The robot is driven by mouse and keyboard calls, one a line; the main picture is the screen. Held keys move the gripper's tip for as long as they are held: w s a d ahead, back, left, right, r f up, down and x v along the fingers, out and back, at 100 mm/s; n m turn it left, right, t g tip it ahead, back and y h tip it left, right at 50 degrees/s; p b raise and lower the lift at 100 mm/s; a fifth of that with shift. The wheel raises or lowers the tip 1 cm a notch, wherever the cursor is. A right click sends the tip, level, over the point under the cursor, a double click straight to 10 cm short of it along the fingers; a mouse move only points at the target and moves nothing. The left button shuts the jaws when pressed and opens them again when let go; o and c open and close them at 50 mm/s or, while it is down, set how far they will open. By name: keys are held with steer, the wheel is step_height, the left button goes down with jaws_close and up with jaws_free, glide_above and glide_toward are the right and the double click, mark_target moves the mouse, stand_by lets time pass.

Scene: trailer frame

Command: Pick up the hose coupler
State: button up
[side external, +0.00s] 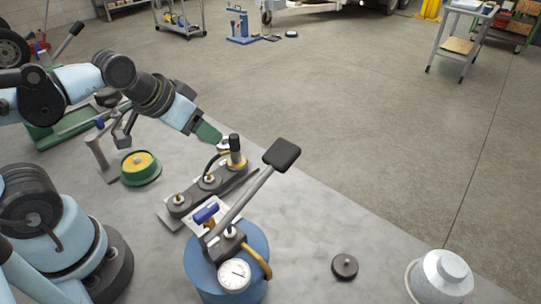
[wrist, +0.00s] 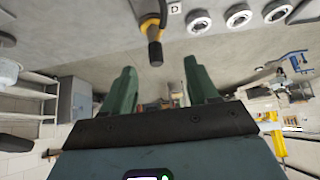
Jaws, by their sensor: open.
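The hose coupler (side external: 235,146) is a dark upright cylinder with a brass-yellow lower part and a black hose. It stands at the far end of a dark manifold bar (side external: 209,183). In the wrist view the coupler (wrist: 154,46) appears at top centre, ahead of the gap between the fingertips and not between them. My gripper (side external: 208,132) comes from the upper left with green fingers, close to the coupler's upper left. In the wrist view both fingers of my gripper (wrist: 161,72) are spread, with nothing between them.
A blue tank (side external: 226,282) with a gauge (side external: 234,275) stands at the front. Its long lever (side external: 240,202) slants up right, ending in a black pad near the coupler. A green-yellow reel (side external: 141,167) sits left. A black knob (side external: 345,266) and a silver-white canister (side external: 440,277) are right.

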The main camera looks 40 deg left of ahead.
step_height(320, 180, up, 4)
steer(key=m+g, duration=0.6)
steer(key=g, duration=0.1)
glide_above(233, 136)
steer(key=shift+w+f, duration=0.1)
steer(key=shift+f, duration=6.05)
jaws_close()
steer(key=shift+r, duration=0.15)
